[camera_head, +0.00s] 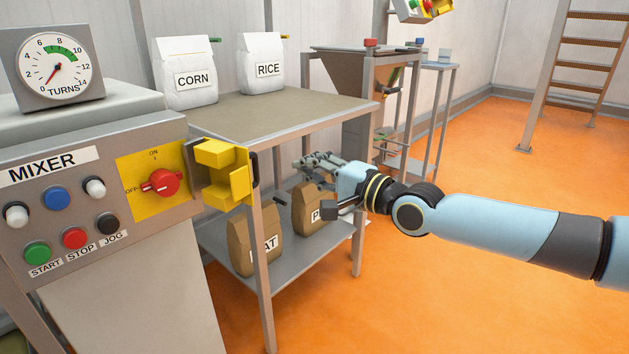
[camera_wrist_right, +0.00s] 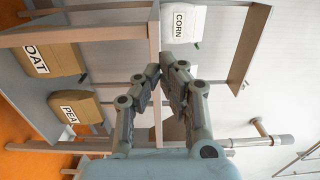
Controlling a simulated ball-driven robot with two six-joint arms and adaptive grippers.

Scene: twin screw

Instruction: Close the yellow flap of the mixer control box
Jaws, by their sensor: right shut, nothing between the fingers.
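The mixer control box (camera_head: 90,205) stands at the left in the head view. Its yellow flap (camera_head: 228,172) is open, swung out to the right of the yellow plate (camera_head: 150,205) with the red switch (camera_head: 161,182). My right gripper (camera_head: 308,164) is to the right of the flap, apart from it, in front of the table. It is shut and empty. In the right wrist view its fingers (camera_wrist_right: 166,62) meet at the tips, and the flap does not show. My left gripper is not in view.
A table (camera_head: 300,115) holds white CORN (camera_head: 186,85) and RICE (camera_head: 262,65) bags. OAT (camera_head: 255,250) and PEA (camera_head: 308,212) bags are on its lower shelf. A table leg stands near the flap. The orange floor (camera_head: 450,290) at right is open.

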